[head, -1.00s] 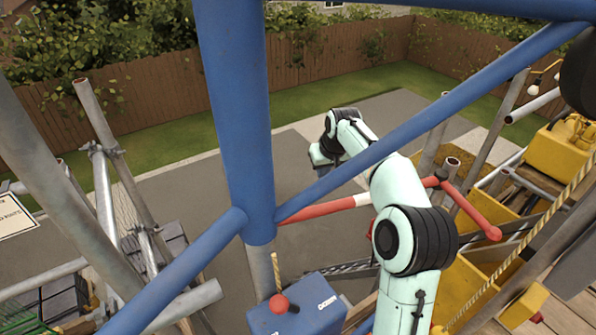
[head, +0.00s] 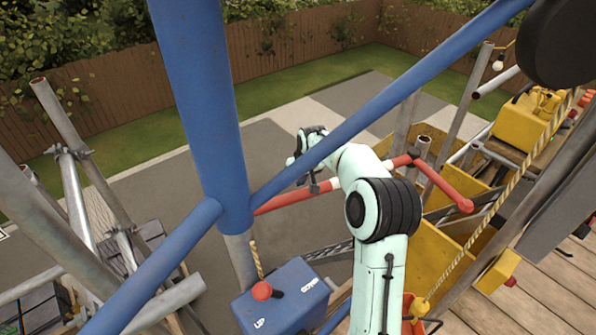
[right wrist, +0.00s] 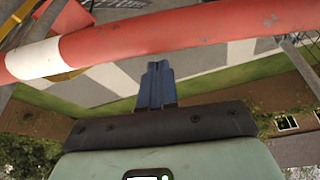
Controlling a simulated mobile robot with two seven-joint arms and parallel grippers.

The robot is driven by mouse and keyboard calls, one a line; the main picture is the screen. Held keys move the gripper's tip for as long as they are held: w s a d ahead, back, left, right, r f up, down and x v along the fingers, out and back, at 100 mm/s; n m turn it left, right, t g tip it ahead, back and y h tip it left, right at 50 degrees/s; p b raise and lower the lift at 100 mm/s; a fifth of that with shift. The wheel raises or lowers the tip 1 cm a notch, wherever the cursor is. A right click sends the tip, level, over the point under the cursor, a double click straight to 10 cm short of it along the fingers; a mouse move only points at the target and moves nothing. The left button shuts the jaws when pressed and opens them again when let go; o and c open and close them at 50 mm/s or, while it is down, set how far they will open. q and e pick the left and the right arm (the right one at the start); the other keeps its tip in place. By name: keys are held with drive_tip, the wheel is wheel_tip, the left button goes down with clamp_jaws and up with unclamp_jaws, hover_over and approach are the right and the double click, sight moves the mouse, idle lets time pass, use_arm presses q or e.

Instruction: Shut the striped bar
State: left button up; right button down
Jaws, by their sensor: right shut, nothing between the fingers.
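The striped bar (head: 290,198) is red with a white band. In the head view it runs from behind the blue post at left up to a red elbow piece at right. In the right wrist view it (right wrist: 190,32) crosses the top, its white band at left. My right gripper (right wrist: 157,72) is shut and empty, its blue fingers pointing towards the bar with a small gap in that picture. In the head view the gripper (head: 313,186) is close to the bar, partly hidden by a blue brace; contact cannot be told. My left gripper is not in view.
A blue post (head: 205,110) and its slanting braces stand close in front. A blue box (head: 290,300) with a red knob is below. Yellow bins (head: 440,265), scaffold tubes and a rope are at right. Grey tubes (head: 75,200) stand at left. Paving lies open beyond.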

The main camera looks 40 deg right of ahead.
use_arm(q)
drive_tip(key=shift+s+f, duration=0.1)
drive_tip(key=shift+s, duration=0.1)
use_arm(e)
drive_tip(key=shift+s+a+f, duration=0.1)
drive_tip(key=shift+s+a, duration=0.05)
drive_tip(key=shift+s, duration=0.3)
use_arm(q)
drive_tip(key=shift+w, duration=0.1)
use_arm(e)
drive_tip(key=shift+w, duration=0.1)
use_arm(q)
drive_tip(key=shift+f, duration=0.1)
